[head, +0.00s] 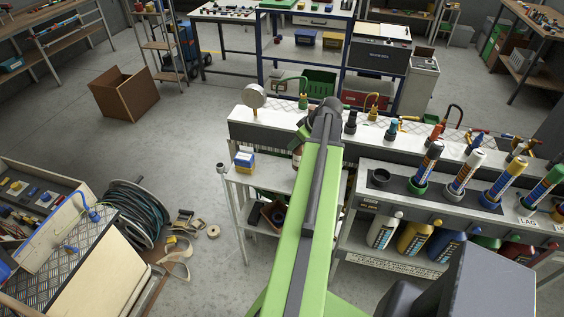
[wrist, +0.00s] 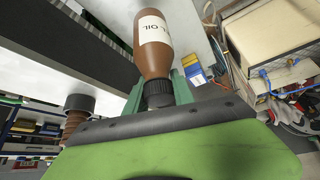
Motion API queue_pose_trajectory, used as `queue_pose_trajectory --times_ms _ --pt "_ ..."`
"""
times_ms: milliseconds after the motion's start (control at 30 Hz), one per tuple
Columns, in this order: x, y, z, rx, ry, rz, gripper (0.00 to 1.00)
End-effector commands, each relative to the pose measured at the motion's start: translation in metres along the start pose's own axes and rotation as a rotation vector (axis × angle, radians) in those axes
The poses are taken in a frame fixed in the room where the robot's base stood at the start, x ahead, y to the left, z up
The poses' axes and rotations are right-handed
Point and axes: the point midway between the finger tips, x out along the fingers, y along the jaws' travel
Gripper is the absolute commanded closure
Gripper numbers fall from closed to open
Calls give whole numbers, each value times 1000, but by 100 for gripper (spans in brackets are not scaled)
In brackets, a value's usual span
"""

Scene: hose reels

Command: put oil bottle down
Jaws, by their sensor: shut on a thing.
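The oil bottle (wrist: 153,52) is brown with a white label reading OIL and a black ribbed cap. In the wrist view it stands out from between the green fingers of my gripper (wrist: 159,92), which is shut on it at the cap end. In the head view my green arm hides most of the gripper, and only a brown sliver of the bottle (head: 297,158) shows left of the arm, over the white top of a small shelf cart (head: 265,172). I cannot tell whether the bottle's base touches that top.
A blue-and-yellow box (head: 244,161) stands on the cart top's left part. A long bench (head: 285,134) with hose fittings runs behind. A rack (head: 395,196) of large tubes and bottles stands right.

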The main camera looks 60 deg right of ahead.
Motion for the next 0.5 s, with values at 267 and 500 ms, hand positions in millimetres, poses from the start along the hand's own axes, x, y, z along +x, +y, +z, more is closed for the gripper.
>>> queue_pose_trajectory --times_ms 267,500 --pt "55 -10 -28 -6 1 -3 100" --pt "63 -12 -26 -5 1 -3 100"
